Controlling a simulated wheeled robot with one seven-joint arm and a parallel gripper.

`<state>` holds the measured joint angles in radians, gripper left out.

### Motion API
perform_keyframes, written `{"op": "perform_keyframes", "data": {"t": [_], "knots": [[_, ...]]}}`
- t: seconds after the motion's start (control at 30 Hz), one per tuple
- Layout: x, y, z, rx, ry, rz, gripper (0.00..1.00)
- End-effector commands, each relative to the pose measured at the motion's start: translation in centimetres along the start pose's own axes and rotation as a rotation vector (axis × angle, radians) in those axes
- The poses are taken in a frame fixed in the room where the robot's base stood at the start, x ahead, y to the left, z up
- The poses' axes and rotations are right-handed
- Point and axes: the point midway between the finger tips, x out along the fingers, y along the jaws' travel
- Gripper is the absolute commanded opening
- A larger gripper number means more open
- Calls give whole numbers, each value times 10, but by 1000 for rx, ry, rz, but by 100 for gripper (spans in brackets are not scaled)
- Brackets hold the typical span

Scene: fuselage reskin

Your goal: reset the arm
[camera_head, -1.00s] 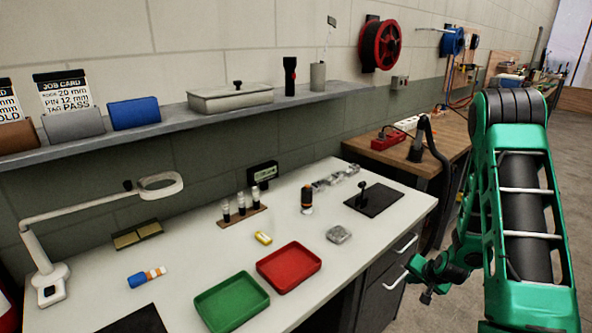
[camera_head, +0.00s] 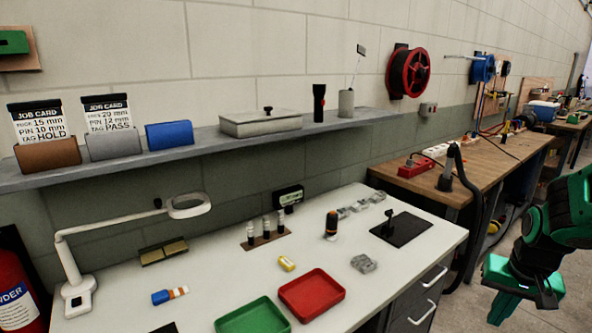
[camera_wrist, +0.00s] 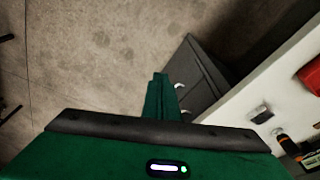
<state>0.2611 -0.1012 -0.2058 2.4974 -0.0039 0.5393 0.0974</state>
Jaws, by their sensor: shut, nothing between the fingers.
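My arm (camera_head: 562,225) is at the right edge of the head view, partly cut off by the frame. Its green end hangs over the floor, right of the workbench (camera_head: 445,240) and apart from it. In the wrist view my gripper (camera_wrist: 160,80) is shut and empty, its green fingers together. Beyond the fingers are the bare floor (camera_wrist: 90,60) and the dark drawer cabinet (camera_wrist: 195,75). The fingertips cannot be made out clearly in the head view.
The bench holds a red tray (camera_head: 312,296), a green tray (camera_head: 252,318), a magnifier lamp (camera_head: 75,270) and small parts. A wooden bench (camera_head: 470,170) stands behind, with a black hose arm (camera_head: 455,175). Open floor (camera_head: 460,310) lies around my arm's end.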

Motion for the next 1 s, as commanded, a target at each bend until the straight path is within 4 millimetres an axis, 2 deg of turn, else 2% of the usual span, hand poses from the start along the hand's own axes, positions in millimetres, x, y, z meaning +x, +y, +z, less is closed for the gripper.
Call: {"op": "perform_keyframes", "data": {"t": [0.1,0.3,0.5,0.63,1.0], "knots": [[-31,12,31,-7,-39,16,0],[-72,30,88,-9,-122,31,0],[-94,41,127,-7,-182,31,0],[-98,43,136,-6,-198,30,0],[-99,43,137,-6,-198,30,0]]}}
